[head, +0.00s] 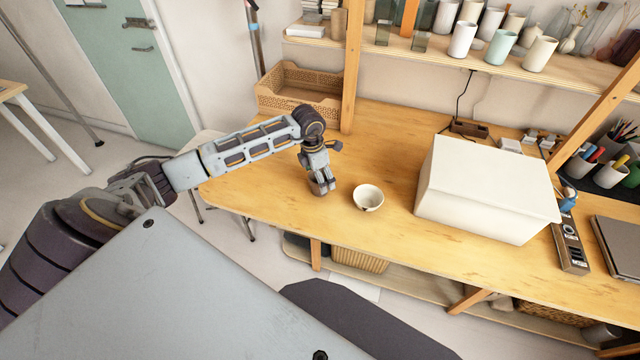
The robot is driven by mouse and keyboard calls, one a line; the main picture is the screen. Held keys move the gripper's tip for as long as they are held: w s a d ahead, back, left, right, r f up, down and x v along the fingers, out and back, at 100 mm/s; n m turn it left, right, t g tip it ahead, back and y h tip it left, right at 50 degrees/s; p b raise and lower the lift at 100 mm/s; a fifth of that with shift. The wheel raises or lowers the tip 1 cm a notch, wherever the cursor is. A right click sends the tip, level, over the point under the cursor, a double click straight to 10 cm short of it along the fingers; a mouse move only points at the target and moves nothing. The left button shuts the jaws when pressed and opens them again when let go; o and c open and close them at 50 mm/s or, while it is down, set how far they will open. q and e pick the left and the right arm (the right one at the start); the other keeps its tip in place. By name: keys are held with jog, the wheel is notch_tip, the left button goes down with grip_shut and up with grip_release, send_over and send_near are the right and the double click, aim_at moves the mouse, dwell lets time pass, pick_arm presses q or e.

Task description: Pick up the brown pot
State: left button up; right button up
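A small round cream-white bowl (368,198) with a slightly darker inside stands upright on the wooden table (270,190). I see no clearly brown pot on the tabletop. A tan cylindrical vessel (338,24) stands at the left end of the upper shelf. My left gripper (322,190) points down over the table just left of the bowl, apart from it. Its fingers are small and dark here, so I cannot tell whether they are open or shut. My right gripper is out of view.
A large white box (487,188) stands right of the bowl. A tan perforated crate (305,90) sits at the back left, beside a wooden post (353,60). The upper shelf (430,55) holds several cups. The table between crate and box is mostly clear.

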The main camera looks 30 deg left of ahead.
pick_arm(q)
jog(key=shift+w+f, duration=0.1)
jog(key=shift+f, duration=1.6)
jog(key=c, duration=1.2)
jog(key=shift+c, duration=0.2)
